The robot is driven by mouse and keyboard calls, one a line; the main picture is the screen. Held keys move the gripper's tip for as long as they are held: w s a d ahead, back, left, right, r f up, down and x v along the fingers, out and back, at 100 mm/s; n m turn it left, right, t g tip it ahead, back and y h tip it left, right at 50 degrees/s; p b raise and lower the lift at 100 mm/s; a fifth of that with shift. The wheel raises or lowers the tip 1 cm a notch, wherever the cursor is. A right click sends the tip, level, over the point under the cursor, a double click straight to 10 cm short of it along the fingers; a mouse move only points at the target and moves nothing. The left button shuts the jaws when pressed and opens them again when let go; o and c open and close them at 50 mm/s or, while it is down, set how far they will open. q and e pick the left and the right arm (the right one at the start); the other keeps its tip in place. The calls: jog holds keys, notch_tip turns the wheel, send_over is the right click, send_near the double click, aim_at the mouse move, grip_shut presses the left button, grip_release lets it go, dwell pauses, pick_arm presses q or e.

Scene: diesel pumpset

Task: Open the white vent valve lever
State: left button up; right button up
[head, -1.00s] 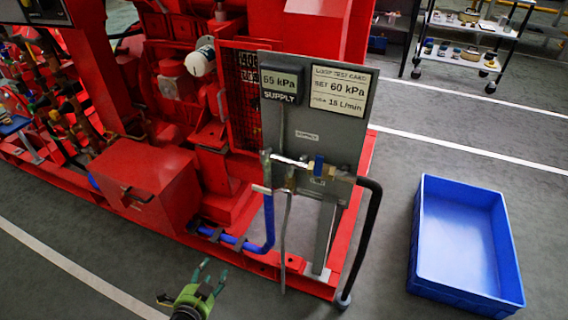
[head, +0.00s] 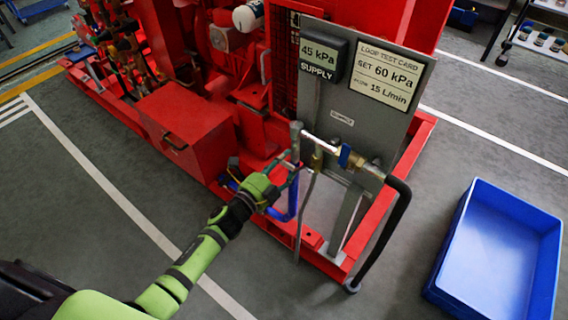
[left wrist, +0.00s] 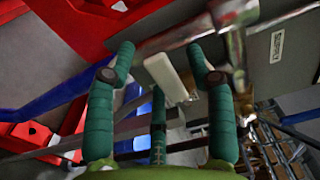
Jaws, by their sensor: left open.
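The white vent valve lever (left wrist: 166,75) shows in the left wrist view as a pale flat bar below a metal pipe. It lies between the fingertips of my left gripper (left wrist: 160,54), with visible gaps on both sides. My left gripper (head: 290,166) is open with green fingers. In the head view it reaches the left end of the pipe (head: 320,146) on the grey panel (head: 385,125), and its fingers largely hide the lever. I cannot tell whether any finger touches it. The supply display (head: 320,52) reads 45 kPa. My right gripper is not in view.
A blue-handled valve (head: 345,156) sits further right on the pipe, with a black hose (head: 385,235) curving to the floor. A blue hose (head: 287,213) hangs below my gripper. The red pumpset frame (head: 318,265) surrounds this. A blue bin (head: 440,270) stands at the right.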

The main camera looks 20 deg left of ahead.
pick_arm(q)
jog(key=shift+w, duration=0.15)
jog(key=c, duration=1.1)
